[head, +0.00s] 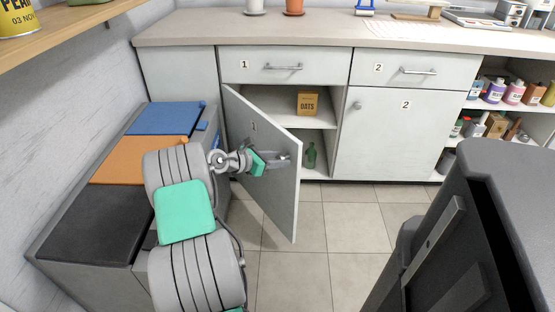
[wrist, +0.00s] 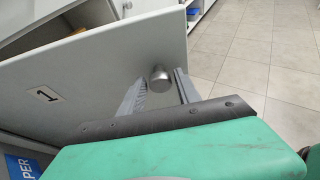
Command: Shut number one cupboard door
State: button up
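The number one cupboard door (head: 272,195) stands ajar, swung out from its left side, with its label 1 on the outer face. It also shows in the wrist view (wrist: 95,80), where its round metal knob (wrist: 160,78) is clear. My gripper (head: 283,159) is at the outer face, near the door's free edge. In the wrist view my gripper (wrist: 157,84) has its fingers apart, one on each side of the knob. A gap shows beside the knob, so it does not look clamped. Whether a finger touches the door I cannot tell.
Inside the cupboard (head: 315,122) are an oats box (head: 308,103) and a green bottle (head: 311,155). Bins with blue, orange and black lids (head: 95,222) stand left of the door. The closed number two door (head: 385,135) is to the right. Tiled floor (head: 320,232) in front is clear.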

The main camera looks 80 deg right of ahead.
grip_shut()
dwell(1.1)
